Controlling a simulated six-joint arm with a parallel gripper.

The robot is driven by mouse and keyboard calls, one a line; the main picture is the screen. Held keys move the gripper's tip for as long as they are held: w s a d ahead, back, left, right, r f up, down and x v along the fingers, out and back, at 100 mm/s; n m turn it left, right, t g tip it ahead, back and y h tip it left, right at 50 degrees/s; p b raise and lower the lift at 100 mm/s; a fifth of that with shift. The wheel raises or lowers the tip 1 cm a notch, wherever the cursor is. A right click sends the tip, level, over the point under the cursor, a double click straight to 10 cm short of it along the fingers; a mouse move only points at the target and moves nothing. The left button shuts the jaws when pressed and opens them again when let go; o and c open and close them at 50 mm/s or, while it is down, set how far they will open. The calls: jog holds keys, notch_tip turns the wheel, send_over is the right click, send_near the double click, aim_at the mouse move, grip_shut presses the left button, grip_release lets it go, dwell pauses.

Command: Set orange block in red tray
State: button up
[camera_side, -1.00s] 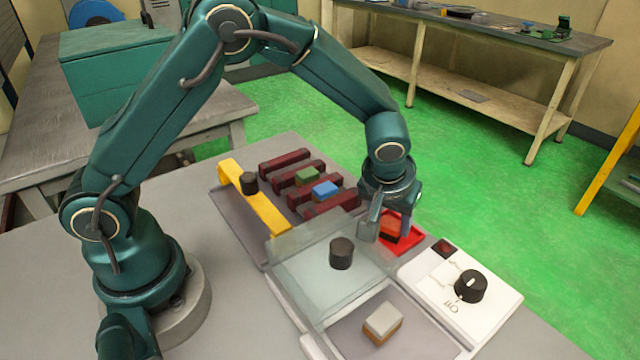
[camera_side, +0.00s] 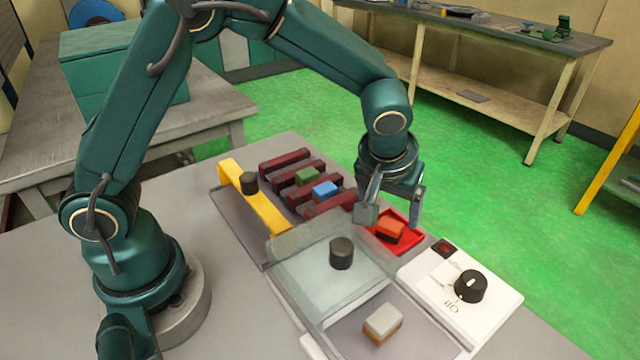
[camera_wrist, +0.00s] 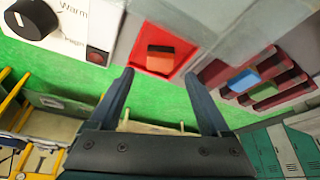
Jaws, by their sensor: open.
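The orange block (camera_side: 390,229) lies inside the red tray (camera_side: 411,247), with the tray's rim showing around it. In the wrist view the orange block (camera_wrist: 160,57) also sits within the red tray (camera_wrist: 145,33). My gripper (camera_side: 391,216) is open and empty, with its fingers apart just above and around the block's position. In the wrist view my gripper (camera_wrist: 158,82) shows a clear gap between its two fingers, and nothing is held there.
A white panel with a black knob (camera_side: 471,286) stands right of the tray. A clear lid with a dark handle (camera_side: 341,253) is in front. A dark red rack (camera_side: 330,207) holds a blue block (camera_side: 325,189) and a green block (camera_side: 308,176). A grey-topped block (camera_side: 383,320) is nearest.

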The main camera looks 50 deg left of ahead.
jog(key=s+a+r+m, duration=0.2)
jog(key=s+a+r, duration=0.2)
jog(key=s+r, duration=0.7)
jog(key=s+a+f+m+t+h, duration=0.1)
jog(key=s+a+m, duration=0.1)
jog(key=s, duration=0.6)
jog(key=shift+m+t+h, duration=0.3)
